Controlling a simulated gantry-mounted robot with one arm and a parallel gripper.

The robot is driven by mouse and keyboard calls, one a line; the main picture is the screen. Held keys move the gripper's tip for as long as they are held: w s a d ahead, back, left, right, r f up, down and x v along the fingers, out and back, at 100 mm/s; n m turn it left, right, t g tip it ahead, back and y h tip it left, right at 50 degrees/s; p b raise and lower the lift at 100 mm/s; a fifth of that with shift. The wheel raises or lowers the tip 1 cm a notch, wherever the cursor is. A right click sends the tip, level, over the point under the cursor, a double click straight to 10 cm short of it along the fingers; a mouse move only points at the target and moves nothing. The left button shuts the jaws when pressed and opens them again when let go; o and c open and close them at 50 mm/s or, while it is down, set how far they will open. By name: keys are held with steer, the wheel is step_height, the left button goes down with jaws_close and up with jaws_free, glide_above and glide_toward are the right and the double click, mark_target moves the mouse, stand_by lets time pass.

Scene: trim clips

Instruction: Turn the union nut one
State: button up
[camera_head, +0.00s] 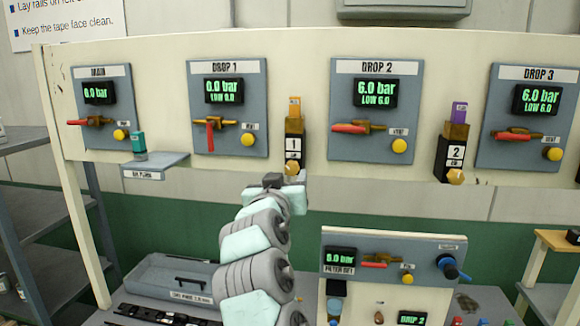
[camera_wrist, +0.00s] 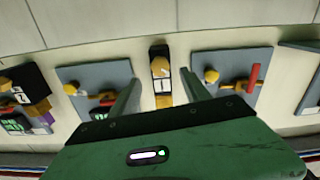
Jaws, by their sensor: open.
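The union nut one is the brass hex nut (camera_head: 292,168) at the bottom of the black block labelled 1 (camera_head: 293,146), between the DROP 1 and DROP 2 panels. My gripper (camera_head: 286,181) is just below and in front of it, overlapping its lower edge. In the wrist view, which looks upside down, the nut (camera_wrist: 160,67) shows in the gap between my two open fingers (camera_wrist: 160,78). Nothing is held between them. I cannot tell whether the fingers touch the nut or how far in front of it they are.
DROP 1 panel (camera_head: 250,95) reads 0.0 bar, its red handle pointing down. DROP 2 panel (camera_head: 345,84) reads 6.0 bar, its red handle level. Block 2 (camera_head: 448,158) hangs farther right. A meter-set panel (camera_head: 335,238) stands below right; a grey tray (camera_head: 150,272) lies lower left.

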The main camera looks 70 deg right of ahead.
mark_target(291, 169)
steer(key=shift+p+x, duration=0.9)
steer(key=shift+x, duration=1.95)
steer(key=shift+a, duration=0.1)
steer(key=shift+c, duration=0.5)
jaws_close()
